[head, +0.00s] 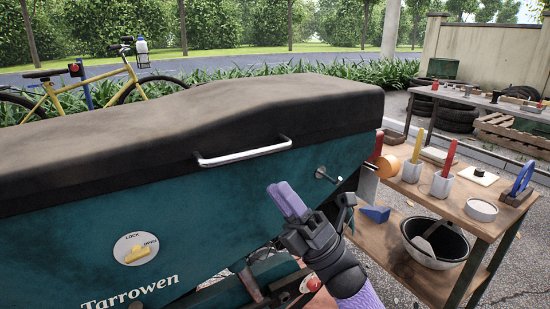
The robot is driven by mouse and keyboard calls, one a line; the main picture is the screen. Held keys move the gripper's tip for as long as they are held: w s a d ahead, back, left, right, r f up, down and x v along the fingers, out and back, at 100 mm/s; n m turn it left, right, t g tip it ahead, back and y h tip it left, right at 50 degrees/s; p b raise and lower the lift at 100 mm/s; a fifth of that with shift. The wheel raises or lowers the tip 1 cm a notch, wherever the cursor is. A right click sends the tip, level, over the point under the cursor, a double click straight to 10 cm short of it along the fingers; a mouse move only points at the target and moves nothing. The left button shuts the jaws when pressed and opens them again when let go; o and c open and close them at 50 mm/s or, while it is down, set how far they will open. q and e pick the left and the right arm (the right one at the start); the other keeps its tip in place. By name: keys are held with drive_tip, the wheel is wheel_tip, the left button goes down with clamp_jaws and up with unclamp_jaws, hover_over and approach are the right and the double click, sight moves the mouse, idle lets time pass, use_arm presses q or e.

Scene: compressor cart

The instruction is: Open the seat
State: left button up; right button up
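The seat (110,120) is a long, dusty dark cushion lying flat on a teal body (70,240) marked "Tarrowen", with no gap visible under it. A pale grab handle (243,153) is fixed to its front side. Below left, a yellow knob (137,254) sits on a round white plate marked LOCK and OPEN. The knob's right end points toward OPEN. My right gripper (286,200) has purple fingers close together, with nothing seen between them. It is in front of the teal body, below and right of the handle, apart from it. My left gripper is not in view.
A yellow bicycle (90,90) stands behind the seat. Space above the seat looks clear.

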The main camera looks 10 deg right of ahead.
sight(249, 155)
drive_tip(key=x, duration=0.8)
drive_tip(key=shift+a, duration=0.15)
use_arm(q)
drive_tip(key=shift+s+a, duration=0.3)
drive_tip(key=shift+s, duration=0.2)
use_arm(e)
clamp_jaws()
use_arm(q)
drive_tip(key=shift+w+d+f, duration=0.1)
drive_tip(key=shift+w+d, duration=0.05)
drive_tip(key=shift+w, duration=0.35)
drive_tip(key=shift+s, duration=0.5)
use_arm(e)
drive_tip(key=shift+f, duration=0.1)
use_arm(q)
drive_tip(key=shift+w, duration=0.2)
